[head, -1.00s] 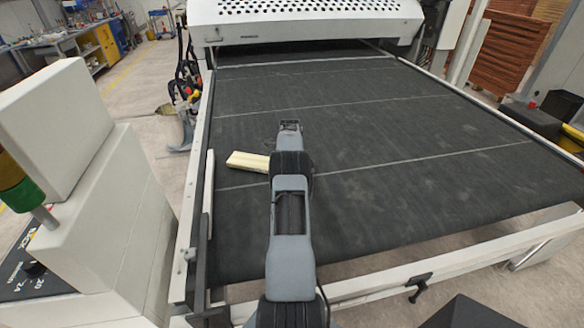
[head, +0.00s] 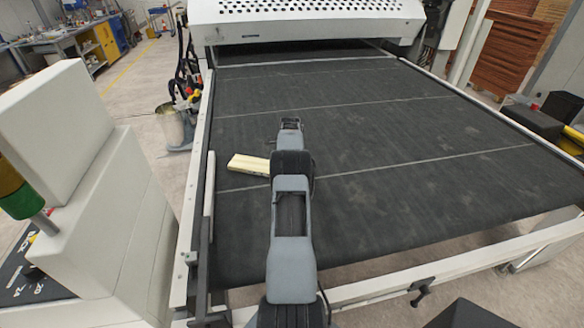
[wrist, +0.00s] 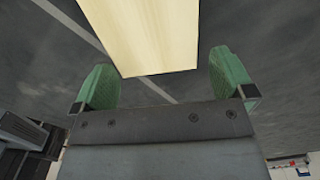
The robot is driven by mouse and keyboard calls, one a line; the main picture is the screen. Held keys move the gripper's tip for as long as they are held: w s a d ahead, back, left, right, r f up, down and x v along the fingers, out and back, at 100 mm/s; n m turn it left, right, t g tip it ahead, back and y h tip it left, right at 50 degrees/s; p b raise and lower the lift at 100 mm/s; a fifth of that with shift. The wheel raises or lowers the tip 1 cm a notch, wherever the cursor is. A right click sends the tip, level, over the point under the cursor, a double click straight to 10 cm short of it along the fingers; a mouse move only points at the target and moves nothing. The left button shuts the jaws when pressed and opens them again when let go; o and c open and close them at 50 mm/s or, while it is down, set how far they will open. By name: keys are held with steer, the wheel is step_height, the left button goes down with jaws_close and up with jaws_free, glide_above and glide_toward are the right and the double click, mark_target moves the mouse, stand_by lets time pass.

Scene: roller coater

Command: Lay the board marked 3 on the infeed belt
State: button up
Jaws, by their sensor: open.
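A pale wooden board (head: 249,164) lies on the dark infeed belt (head: 400,145), near its left side, partly hidden behind my arm in the head view. No number can be read on it. In the wrist view the board (wrist: 145,35) runs up out of the picture from between the open green fingers of my gripper (wrist: 165,80). Neither finger touches it; gaps show on both sides. In the head view the fingers are hidden by my arm.
The white machine hood (head: 305,22) spans the far end of the belt. A white cabinet with a green and yellow signal light (head: 22,197) stands at the left. A bucket (head: 172,128) stands on the floor left of the belt. The belt is bare to the right.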

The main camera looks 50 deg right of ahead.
steer(key=r+p, duration=0.1)
steer(key=r, duration=0.1)
steer(key=r+p, duration=0.1)
steer(key=r, duration=0.1)
steer(key=r+p, duration=0.1)
steer(key=r, duration=0.2)
steer(key=shift+s+a, duration=0.15)
steer(key=shift+s, duration=0.25)
steer(key=shift+f, duration=0.1)
